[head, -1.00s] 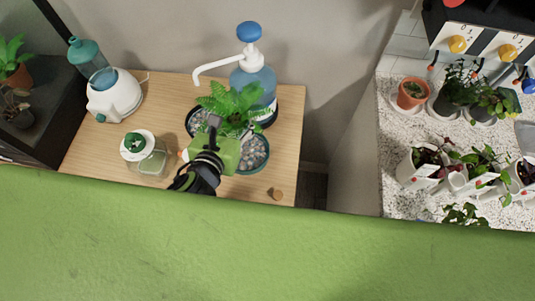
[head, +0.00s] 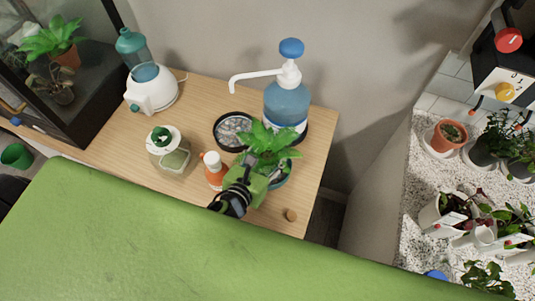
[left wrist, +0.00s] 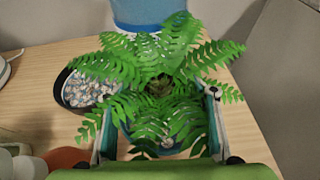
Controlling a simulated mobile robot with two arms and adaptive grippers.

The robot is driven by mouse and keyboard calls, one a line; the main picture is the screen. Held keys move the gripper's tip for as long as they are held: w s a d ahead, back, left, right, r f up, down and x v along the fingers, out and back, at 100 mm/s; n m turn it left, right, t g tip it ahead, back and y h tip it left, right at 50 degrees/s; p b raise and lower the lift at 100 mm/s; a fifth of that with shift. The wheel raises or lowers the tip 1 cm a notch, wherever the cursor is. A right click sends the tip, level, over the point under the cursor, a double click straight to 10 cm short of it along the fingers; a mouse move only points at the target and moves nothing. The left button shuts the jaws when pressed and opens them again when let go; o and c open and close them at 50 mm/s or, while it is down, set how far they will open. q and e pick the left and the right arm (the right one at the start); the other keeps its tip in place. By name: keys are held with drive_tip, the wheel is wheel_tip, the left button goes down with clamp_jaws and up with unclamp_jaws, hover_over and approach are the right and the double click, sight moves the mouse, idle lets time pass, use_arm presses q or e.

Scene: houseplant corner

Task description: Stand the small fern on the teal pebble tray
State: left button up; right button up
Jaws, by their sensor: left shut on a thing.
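The small fern (head: 268,143) stands upright in my left gripper (head: 256,170), which is shut on its pot; leaves hide most of the pot. In the left wrist view the fern (left wrist: 160,75) spreads between the two fingers of the gripper (left wrist: 160,110). The teal pebble tray (head: 281,181) is under the fern and mostly hidden, with a teal edge showing at its right. In the left wrist view, a few pebbles and a bit of blue-teal show below the leaves. I cannot tell whether the pot touches the tray. My right gripper is out of view.
A black pebble tray (head: 218,142) lies left of the fern. A blue pump bottle (head: 286,103) stands close behind it. An orange bottle (head: 214,176) and a glass jar (head: 174,160) stand left. A cork-like piece (head: 291,215) lies near the front right edge.

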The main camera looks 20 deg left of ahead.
use_arm(q)
drive_tip(key=shift+f, duration=0.1)
drive_tip(key=o, duration=1.3)
drive_tip(key=shift+r, duration=0.25)
drive_tip(key=shift+b+v, duration=0.95)
drive_tip(key=shift+v, duration=5.05)
drive_tip(key=shift+f, duration=0.1)
